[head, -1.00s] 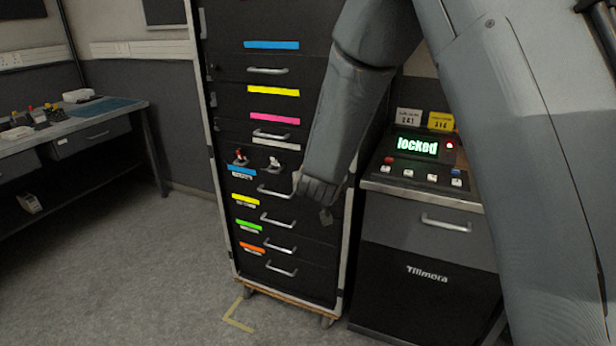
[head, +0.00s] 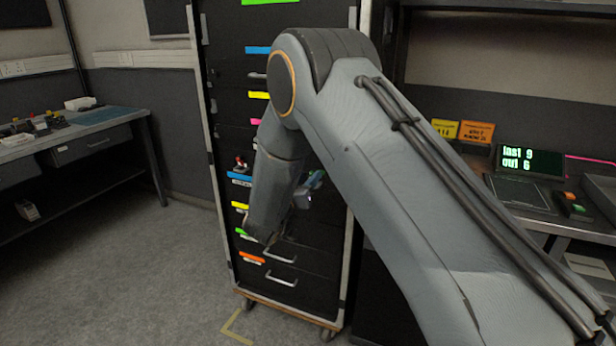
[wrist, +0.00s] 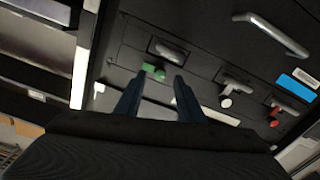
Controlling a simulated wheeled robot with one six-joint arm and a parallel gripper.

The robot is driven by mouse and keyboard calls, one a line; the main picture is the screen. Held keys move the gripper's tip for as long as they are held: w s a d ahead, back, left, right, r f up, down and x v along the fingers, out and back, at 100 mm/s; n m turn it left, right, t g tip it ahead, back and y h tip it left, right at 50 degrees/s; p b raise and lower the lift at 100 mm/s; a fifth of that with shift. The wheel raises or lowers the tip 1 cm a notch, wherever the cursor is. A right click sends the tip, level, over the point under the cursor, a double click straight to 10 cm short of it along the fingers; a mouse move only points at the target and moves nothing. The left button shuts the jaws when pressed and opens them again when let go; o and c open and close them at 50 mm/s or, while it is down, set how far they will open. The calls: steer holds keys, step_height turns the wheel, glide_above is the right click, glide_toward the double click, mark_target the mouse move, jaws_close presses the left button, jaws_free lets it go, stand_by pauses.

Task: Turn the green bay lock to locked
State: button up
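The green bay lock (wrist: 153,70) shows in the wrist view as a small green lever on the dark rack front, just beyond my fingertips and between their lines. Whether the fingers touch it I cannot tell. My gripper (wrist: 159,77) is open, its two dark fingers apart with nothing held. In the head view a bit of green (head: 314,180), likely this lock, shows right beside my forearm. My gripper is mostly hidden behind my arm there. A white lever (wrist: 227,96) and a red lever (wrist: 277,113) are to the right in the wrist view.
The tall rack (head: 228,130) has several drawers with bar handles (head: 281,280) and coloured labels. A blue label (wrist: 298,83) is beside the levers. A bench (head: 75,130) stands left. At right a screen (head: 531,161) reads "last 9 out 6". Floor is free at front left.

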steer(key=shift+x, duration=0.8)
jaws_close()
